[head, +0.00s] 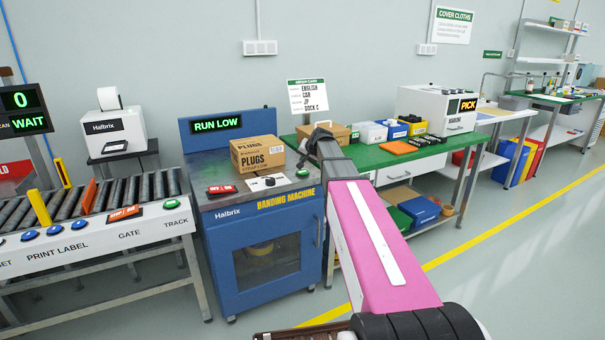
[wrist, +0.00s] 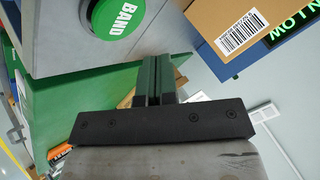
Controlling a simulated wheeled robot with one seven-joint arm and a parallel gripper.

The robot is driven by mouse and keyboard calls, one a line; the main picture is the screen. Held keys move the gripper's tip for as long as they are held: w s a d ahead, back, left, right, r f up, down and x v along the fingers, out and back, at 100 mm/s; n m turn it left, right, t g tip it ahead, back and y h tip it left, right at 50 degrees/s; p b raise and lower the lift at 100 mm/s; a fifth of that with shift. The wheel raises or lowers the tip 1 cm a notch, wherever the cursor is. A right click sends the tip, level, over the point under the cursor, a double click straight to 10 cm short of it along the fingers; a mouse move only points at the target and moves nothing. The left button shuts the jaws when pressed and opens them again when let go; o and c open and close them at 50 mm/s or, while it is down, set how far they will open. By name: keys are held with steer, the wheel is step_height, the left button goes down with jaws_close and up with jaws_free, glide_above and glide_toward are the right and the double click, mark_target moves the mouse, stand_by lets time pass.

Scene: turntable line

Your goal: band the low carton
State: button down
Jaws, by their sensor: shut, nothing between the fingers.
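A brown carton marked PLUGS (head: 257,153) sits on top of the blue banding machine (head: 265,235). Part of it, with a barcode label, shows at the upper right of the wrist view (wrist: 225,20). The machine's display (head: 217,123) reads RUN LOW. A green button (head: 302,173) is at the right of the machine top; in the wrist view it reads BAND (wrist: 112,28). A red button (head: 222,190) is at the front left. My gripper (wrist: 154,62) is shut and empty, its tips below and right of the green button in the wrist view. I see no contact.
A white dial panel (head: 265,182) lies in front of the carton. A roller conveyor (head: 95,205) stands at the left. A green-topped bench (head: 385,160) with bins and a label printer (head: 425,108) is at the right, behind my arm. Open floor lies at the right.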

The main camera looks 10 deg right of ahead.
steer(key=shift+r, duration=1.25)
stand_by(0.4)
